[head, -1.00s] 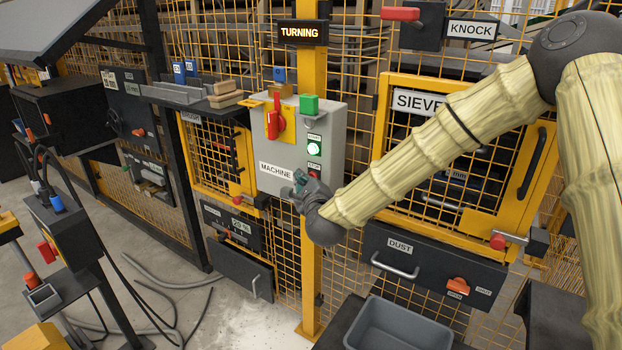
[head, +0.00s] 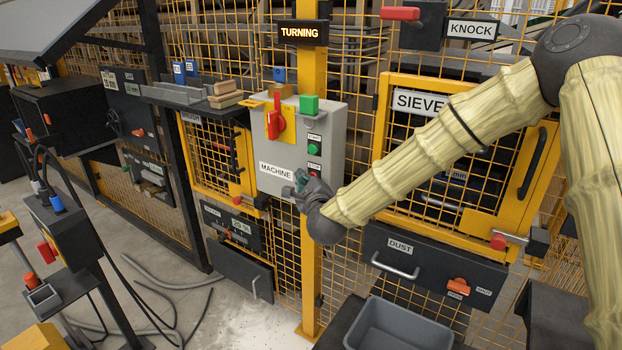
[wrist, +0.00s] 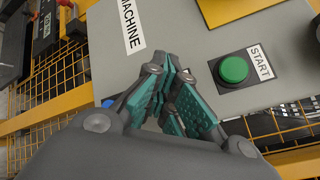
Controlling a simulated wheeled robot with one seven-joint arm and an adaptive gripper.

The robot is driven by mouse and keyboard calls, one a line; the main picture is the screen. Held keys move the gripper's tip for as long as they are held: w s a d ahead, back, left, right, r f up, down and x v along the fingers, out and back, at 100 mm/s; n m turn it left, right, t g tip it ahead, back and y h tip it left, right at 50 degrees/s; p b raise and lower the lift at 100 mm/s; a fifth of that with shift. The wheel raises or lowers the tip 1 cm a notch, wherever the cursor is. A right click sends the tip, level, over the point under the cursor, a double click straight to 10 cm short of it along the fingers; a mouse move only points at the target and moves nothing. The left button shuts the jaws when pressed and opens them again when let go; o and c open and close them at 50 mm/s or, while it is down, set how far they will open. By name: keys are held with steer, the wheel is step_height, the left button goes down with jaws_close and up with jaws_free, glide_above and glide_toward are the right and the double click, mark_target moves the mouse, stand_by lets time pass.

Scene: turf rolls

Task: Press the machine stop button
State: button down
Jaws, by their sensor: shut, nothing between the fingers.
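The grey machine box (head: 270,150), labelled MACHINE, is fixed to the yellow post. The red stop button (head: 314,175) is low on its right side, under a STOP label; my gripper partly covers it in the head view. In the wrist view the stop button cannot be made out behind the fingers. The green start button (head: 314,148) sits above it and is unlit; it also shows in the wrist view (wrist: 234,69). My gripper (head: 300,183) is shut and empty, its teal fingers (wrist: 172,80) at the box's lower front by the stop button. Contact cannot be told.
A lit TURNING sign (head: 302,32) is above the box. A red switch handle (head: 276,122) and a green block (head: 309,105) are on the box's upper part. The yellow-framed SIEVE door (head: 381,130) is to the right, with the DUST drawer (head: 432,262) and grey bin (head: 400,325) below.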

steer(key=shift+s, duration=0.1)
steer(key=shift+s+a, duration=0.45)
steer(key=shift+s, duration=0.05)
steer(key=s+a, duration=0.1)
steer(key=s, duration=0.1)
steer(key=s+a+b, duration=0.1)
steer(key=s+a, duration=0.1)
stand_by(0.7)
stand_by(0.4)
